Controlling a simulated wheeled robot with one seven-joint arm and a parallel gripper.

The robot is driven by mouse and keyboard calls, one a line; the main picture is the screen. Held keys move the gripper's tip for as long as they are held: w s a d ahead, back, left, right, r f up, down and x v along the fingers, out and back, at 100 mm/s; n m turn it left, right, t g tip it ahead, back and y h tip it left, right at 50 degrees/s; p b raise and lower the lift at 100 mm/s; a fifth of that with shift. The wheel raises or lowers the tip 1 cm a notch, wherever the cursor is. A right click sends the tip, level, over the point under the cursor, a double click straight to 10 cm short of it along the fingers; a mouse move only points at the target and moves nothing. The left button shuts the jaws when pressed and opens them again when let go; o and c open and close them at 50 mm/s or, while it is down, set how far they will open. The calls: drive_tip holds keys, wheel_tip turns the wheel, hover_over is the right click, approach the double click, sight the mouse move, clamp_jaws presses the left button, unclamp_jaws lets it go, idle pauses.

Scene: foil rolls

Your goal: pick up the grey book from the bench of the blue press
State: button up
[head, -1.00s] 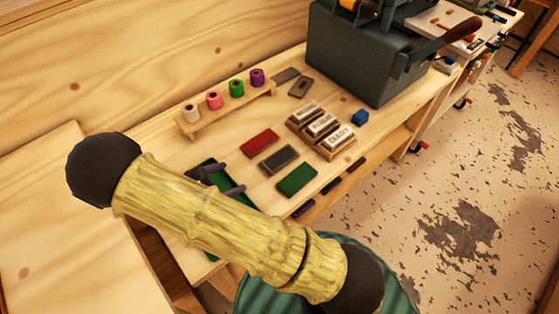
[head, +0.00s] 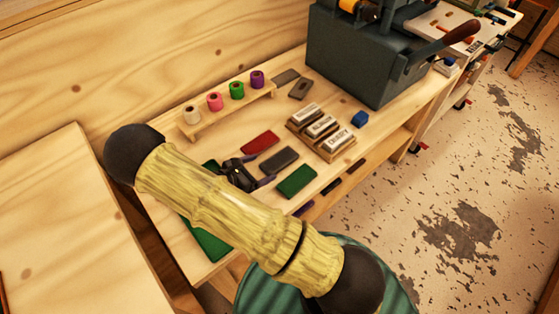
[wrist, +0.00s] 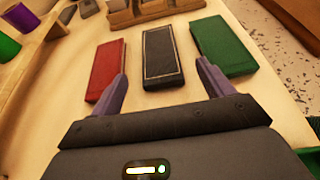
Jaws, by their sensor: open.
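The grey book (head: 279,160) lies flat on the bench (head: 218,138) between a red book (head: 261,143) and a green book (head: 297,180). In the wrist view the grey book (wrist: 162,57) is dark with a pale border line, lying ahead of my gripper (wrist: 161,85). The purple fingers are apart with nothing between them; the left fingertip is close to the red book (wrist: 107,68) and the right one close to the green book (wrist: 222,45). In the head view my gripper (head: 258,171) is just left of the grey book, partly hidden by my arm.
A dark blue-grey press (head: 370,55) stands at the bench's far end. Another green item (head: 207,242) lies by the near edge, partly behind my arm.

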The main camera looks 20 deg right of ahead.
sight(277, 162)
drive_tip(key=x, duration=0.6)
drive_tip(key=shift+a, duration=0.1)
drive_tip(key=shift+r, duration=0.1)
idle(0.4)
drive_tip(key=c, duration=1.1)
wheel_tip(277, 162, up, 10)
